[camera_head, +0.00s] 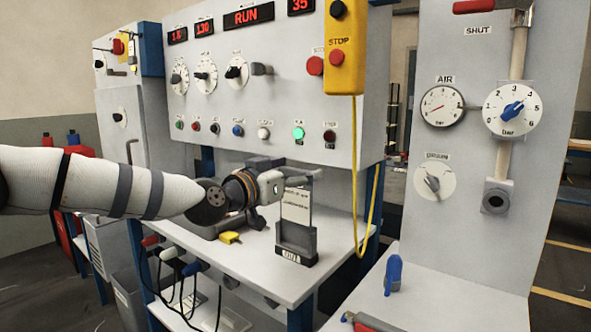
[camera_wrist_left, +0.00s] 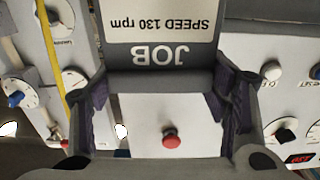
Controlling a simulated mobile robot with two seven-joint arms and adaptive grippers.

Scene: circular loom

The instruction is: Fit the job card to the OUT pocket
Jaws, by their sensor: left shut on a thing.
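The job card (camera_head: 296,206) is a white sheet with printed lines, upright at the front of the left bench. My left gripper (camera_head: 302,177) is shut on its top end. The left wrist view shows the card (camera_wrist_left: 165,22) upside down, reading SPEED 130 rpm, with a grey JOB band between the fingers. The OUT pocket (camera_head: 297,241) is a dark grey holder with an OUT label on its front, standing on the bench directly below the card. The card's lower edge meets the pocket's outline; I cannot tell whether it is inside. My right gripper is not in view.
A yellow pendant (camera_head: 344,50) hangs right of the card, its yellow cable (camera_head: 355,180) running down past the bench edge. A small yellow object (camera_head: 230,238) lies left of the pocket. A blue object (camera_head: 393,275) stands on the right bench. The control panel (camera_head: 280,115) rises behind.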

